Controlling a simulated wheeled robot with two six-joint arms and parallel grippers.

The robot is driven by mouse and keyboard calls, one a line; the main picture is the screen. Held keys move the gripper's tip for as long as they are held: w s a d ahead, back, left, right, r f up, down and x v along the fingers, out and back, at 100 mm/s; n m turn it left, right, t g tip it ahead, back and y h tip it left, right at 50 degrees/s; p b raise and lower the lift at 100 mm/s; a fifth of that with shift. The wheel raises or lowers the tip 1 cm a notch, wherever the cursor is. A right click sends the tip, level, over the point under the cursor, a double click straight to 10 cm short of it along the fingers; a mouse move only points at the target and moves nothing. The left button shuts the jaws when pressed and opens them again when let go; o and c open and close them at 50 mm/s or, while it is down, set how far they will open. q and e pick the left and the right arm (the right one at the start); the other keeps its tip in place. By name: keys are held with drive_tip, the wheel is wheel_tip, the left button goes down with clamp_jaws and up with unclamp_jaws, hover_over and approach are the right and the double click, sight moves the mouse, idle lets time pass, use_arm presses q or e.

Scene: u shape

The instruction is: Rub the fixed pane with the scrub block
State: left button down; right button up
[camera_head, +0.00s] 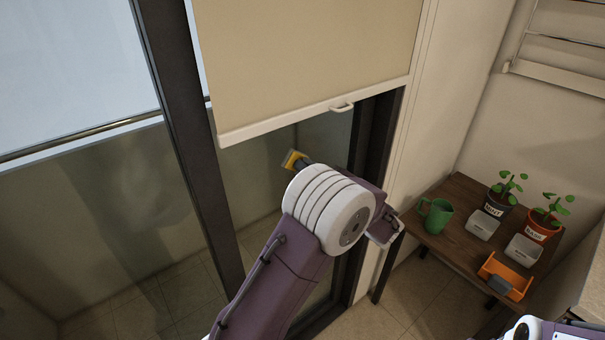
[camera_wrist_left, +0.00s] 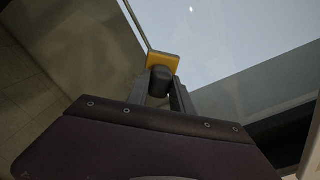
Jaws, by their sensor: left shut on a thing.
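The scrub block (camera_head: 293,159) has a yellow pad and a dark handle. My left gripper (camera_wrist_left: 160,88) is shut on its handle, with the yellow pad (camera_wrist_left: 163,61) ahead of the fingertips. In the head view, my arm hides most of that gripper. The block is in front of the glass pane (camera_head: 262,172) right of the dark upright frame, below the blind. I cannot tell whether the pad touches the glass. Another large pane (camera_head: 95,205) is left of the upright. Nothing visible marks which pane is fixed. My right gripper is out of view.
A beige blind (camera_head: 310,60) with a white bottom bar and handle covers the upper right pane. A brown table (camera_head: 452,216) at right holds a green mug (camera_head: 435,216), two potted plants, pale small containers and an orange holder (camera_head: 517,270). A wall rack is above.

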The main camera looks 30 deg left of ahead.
use_arm(q)
drive_tip(key=w+d+p, duration=0.1)
drive_tip(key=w+d, duration=0.2)
drive_tip(key=w, duration=0.6)
drive_tip(key=shift+w+d, duration=0.15)
drive_tip(key=shift+d, duration=0.25)
idle(0.4)
drive_tip(key=shift+v, duration=3)
drive_tip(key=shift+v, duration=1.55)
